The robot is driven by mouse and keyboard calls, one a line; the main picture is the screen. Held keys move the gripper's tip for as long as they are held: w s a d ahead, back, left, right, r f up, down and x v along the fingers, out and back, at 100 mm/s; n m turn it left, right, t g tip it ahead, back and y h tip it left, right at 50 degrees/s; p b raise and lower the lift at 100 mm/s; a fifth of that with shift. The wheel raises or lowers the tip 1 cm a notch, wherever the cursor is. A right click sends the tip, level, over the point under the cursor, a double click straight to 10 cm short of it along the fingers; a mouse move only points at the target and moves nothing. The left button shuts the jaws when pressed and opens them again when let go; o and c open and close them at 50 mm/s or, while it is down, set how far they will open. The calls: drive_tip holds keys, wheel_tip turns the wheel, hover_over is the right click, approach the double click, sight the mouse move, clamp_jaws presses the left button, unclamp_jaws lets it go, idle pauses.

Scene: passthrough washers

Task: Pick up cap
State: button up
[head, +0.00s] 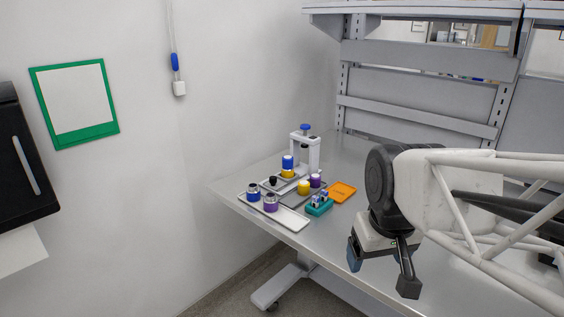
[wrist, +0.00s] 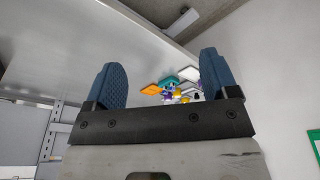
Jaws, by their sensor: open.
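The task does not say which cap. In the head view a small black cap-like piece (head: 273,181) is on the tray area, between a blue-banded jar (head: 253,194) and a blue-and-yellow stacked piece (head: 288,166). A purple-banded jar (head: 271,202) stands at the front. A yellow cylinder (head: 303,187) and a purple one (head: 315,181) stand to the right. My gripper (head: 381,270) is open and empty, right of these things and well apart from them. In the wrist view its two blue fingers (wrist: 163,80) are spread, with the small things far off between them.
A white tray (head: 294,219) lies at the table's left edge. A teal rack (head: 319,208) with small vials and an orange tray (head: 343,191) lie right of it. A press-like stand (head: 313,152) with a blue knob rises behind. The table surface (head: 355,162) behind is bare.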

drive_tip(key=w+a+r+n, duration=0.1)
drive_tip(key=w+r+n, duration=0.15)
drive_tip(key=w, duration=0.55)
drive_tip(key=w+r+n, duration=0.2)
drive_tip(key=w+r, duration=0.1)
drive_tip(key=w, duration=0.6)
drive_tip(key=n+g, duration=0.2)
drive_tip(key=n, duration=1.2)
hover_over(288, 157)
drive_tip(key=f, duration=1.3)
drive_tip(key=shift+s+f, duration=0.3)
drive_tip(key=shift+s, duration=0.1)
drive_tip(key=shift+w+a+f, duration=0.1)
drive_tip(key=shift+w+f, duration=0.25)
drive_tip(key=shift+w, duration=0.05)
drive_tip(key=shift+f, duration=0.1)
drive_tip(key=shift+f, duration=1.2)
drive_tip(key=shift+f, duration=0.1)
